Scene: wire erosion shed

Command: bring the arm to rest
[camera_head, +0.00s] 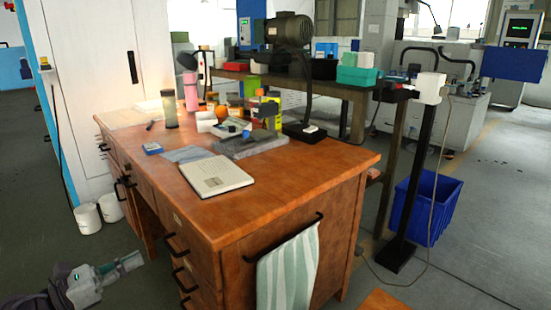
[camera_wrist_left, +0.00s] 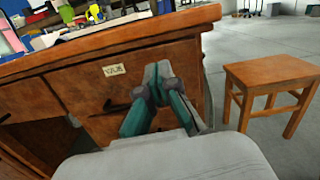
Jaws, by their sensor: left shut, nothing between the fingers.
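My left arm comes in at the lower left of the head view. Its gripper (camera_head: 131,261) is low beside the wooden desk (camera_head: 290,200), left of its drawers and above the floor. In the left wrist view the two teal and grey fingers (camera_wrist_left: 160,72) meet at their tips, shut with nothing between them. The desk's drawer front with a small label (camera_wrist_left: 115,70) lies behind them in that view. I cannot tell the exact gap between fingers and desk. My right gripper is in neither view.
A striped towel (camera_head: 288,270) hangs on the desk's end rail. A notebook (camera_head: 216,176) and several small items lie on top. White buckets (camera_head: 88,220) stand by the cabinet. A blue crate (camera_head: 428,207) is at right. A wooden stool (camera_wrist_left: 277,77) stands on otherwise open floor.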

